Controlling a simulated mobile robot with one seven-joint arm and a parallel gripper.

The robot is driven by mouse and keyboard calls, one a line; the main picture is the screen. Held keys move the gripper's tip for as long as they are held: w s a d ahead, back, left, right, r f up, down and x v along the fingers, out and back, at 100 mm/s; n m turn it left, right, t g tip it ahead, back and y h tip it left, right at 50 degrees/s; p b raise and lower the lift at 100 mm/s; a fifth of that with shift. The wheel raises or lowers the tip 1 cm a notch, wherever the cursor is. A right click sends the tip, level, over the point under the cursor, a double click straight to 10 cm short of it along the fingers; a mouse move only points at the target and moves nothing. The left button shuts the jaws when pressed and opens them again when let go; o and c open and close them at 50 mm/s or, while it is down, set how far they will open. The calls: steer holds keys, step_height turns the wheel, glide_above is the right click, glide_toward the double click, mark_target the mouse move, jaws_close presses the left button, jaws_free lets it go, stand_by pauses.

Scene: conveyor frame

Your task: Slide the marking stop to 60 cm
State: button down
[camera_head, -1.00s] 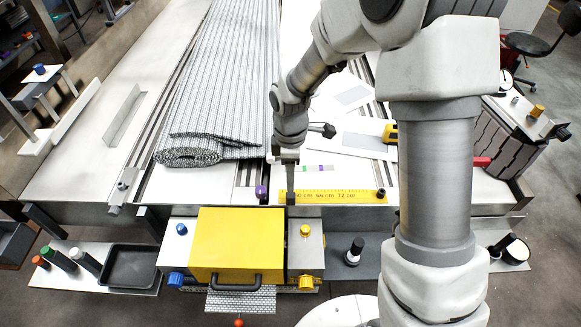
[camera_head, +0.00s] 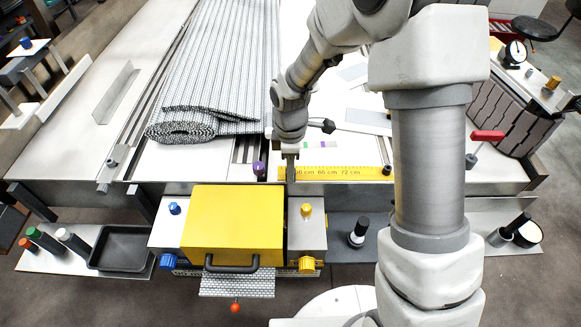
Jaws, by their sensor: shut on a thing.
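A yellow ruler strip (camera_head: 335,173) lies along the front edge of the white table. Its readable labels are 66 cm and 72 cm; the label to their left is partly covered and looks like 60 cm. My gripper (camera_head: 290,174) points down at the left end of the strip, just left of that label. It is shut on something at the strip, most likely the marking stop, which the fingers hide. The stop's exact reading cannot be told. A purple knob (camera_head: 258,168) stands left of my gripper, apart from it.
A yellow box (camera_head: 233,222) with a dark handle sits in front, below the ruler. A rolled patterned mat (camera_head: 180,131) lies to the left. A dark knob (camera_head: 387,170) stands at the strip's right end. A red-handled lever (camera_head: 487,136) is further right.

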steer(key=shift+d+r, duration=0.1)
steer(key=shift+d, duration=0.05)
steer(key=shift+d+p, duration=0.45)
steer(key=shift+d, duration=1.15)
steer(key=c, duration=0.6)
jaws_free()
step_height(320, 180, up, 16)
steer(key=r+p, duration=0.1)
steer(key=p, duration=0.3)
step_height(320, 180, up, 13)
steer(key=m+t+p, duration=0.3)
steer(key=m+p, duration=0.1)
steer(key=m, duration=0.4)
glide_above(304, 179)
steer(key=s+d, duration=0.5)
steer(key=s, duration=0.3)
steer(key=s+d+r+m+t+p, duration=0.1)
steer(key=s+r+m, duration=0.1)
steer(key=s+m, duration=0.1)
steer(key=s+d+r+m+p, duration=0.1)
steer(key=s+r+m, duration=0.1)
steer(key=s+m, duration=0.1)
steer(key=s+d+r+m+t+p, duration=0.1)
steer(key=s+d+r+m, duration=0.1)
steer(key=s+m, duration=0.1)
steer(key=shift+s+r+m+t, duration=0.15)
steer(key=shift+s+r, duration=0.05)
steer(key=shift+s, duration=0.25)
steer(key=shift+s+r+m+t, duration=0.15)
steer(key=shift+s, duration=0.25)
